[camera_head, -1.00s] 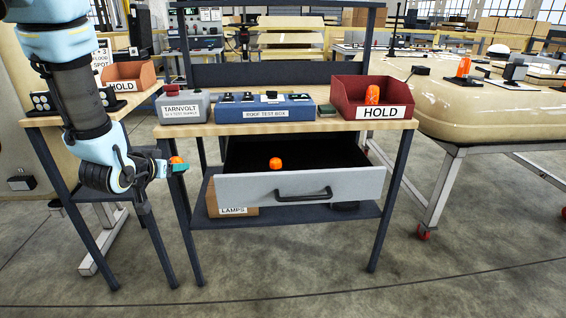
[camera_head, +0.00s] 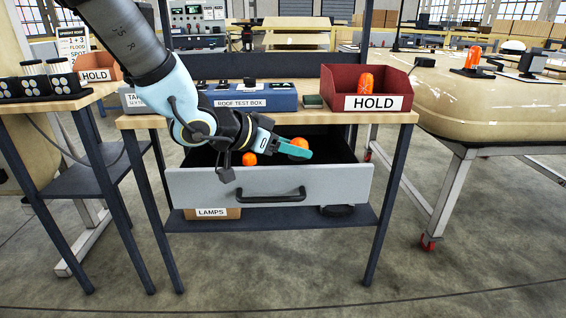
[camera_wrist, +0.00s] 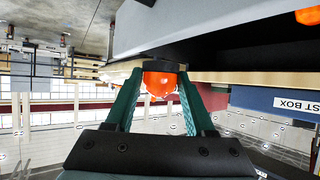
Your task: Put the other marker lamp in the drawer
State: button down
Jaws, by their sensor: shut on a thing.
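An orange marker lamp with a dark base (camera_wrist: 159,82) is between the fingers of my gripper (camera_wrist: 158,95) in the wrist view; the gripper is shut on it. In the head view my gripper (camera_head: 297,150) is over the open drawer (camera_head: 335,185), and the held lamp (camera_head: 299,144) shows partly behind the teal finger. A second orange marker lamp (camera_head: 249,159) lies inside the drawer, left of the held lamp. The drawer front is grey with a black handle (camera_head: 272,196). My arm hides part of the drawer's left side.
A red HOLD bin (camera_head: 398,88) with an orange lamp in it (camera_head: 366,83) stands on the bench top at right. The blue roof test box (camera_head: 240,97) stands left of it. A cardboard LAMPS box (camera_head: 211,213) is on the lower shelf. The drawer's right part is clear.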

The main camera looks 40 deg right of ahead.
jog(key=w+d+p, duration=0.4)
jog(key=w+d, duration=0.8)
jog(key=w, duration=0.2)
jog(key=b, duration=0.1)
send_over(286, 162)
jog(key=f, duration=0.5)
jog(key=shift+s+f, duration=0.2)
jog(key=shift+f, duration=0.1)
notch_tip(286, 162, down, 5)
jog(key=shift+f+b, duration=0.2)
jog(key=shift+b, duration=0.3)
jog(key=shift+w+f, duration=0.2)
jog(key=shift+f, duration=0.15)
jog(key=shift+c, duration=1.3)
grip_release()
